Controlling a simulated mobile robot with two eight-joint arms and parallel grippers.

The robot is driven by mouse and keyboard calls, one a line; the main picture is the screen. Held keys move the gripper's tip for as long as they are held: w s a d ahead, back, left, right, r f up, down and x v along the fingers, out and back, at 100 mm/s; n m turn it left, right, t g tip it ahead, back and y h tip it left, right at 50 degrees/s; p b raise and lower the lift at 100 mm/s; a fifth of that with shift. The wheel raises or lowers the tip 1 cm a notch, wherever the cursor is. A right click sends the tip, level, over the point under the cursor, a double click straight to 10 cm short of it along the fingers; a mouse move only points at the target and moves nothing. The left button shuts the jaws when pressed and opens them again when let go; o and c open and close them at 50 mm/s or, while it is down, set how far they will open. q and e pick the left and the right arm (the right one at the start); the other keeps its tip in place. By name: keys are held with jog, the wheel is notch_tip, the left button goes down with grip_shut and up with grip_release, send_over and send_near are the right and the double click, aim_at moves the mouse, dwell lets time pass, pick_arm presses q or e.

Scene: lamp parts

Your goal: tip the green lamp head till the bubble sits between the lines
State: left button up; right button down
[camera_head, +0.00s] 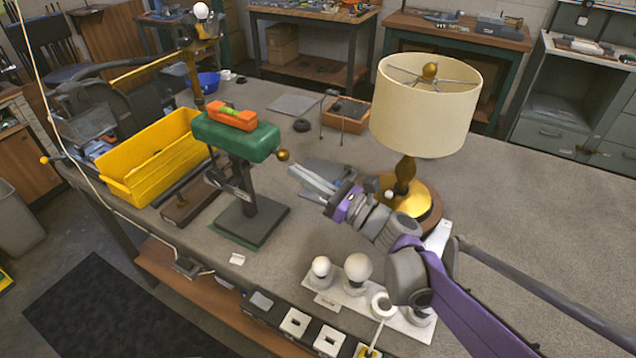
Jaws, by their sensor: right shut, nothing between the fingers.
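The green lamp head (250,140) sits on a dark post above a flat dark base (250,225) on the bench. It looks slightly tilted, lower at its right end, where a brass knob (283,155) sticks out. An orange spirit level (232,118) lies on top of the head. Its green vial shows, but the bubble and lines are too small to read. My right gripper (296,174) is shut and empty, its fingertips just below and right of the knob, seemingly apart from it. My left gripper is not in view.
A cream-shaded lamp (425,105) with a brass base stands right of my right gripper, close to my arm. A yellow bin (150,165) is left of the green head. White bulbs (357,268) in sockets stand at the front edge. The bench's right side is clear.

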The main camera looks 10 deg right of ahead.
jog(key=shift+w+a+r, duration=0.1)
jog(key=shift+w+a, duration=0.2)
jog(key=shift+w+a+r+p, duration=0.2)
jog(key=shift+r+p, duration=0.25)
jog(key=shift+r, duration=0.15)
jog(key=shift+s+d, duration=0.1)
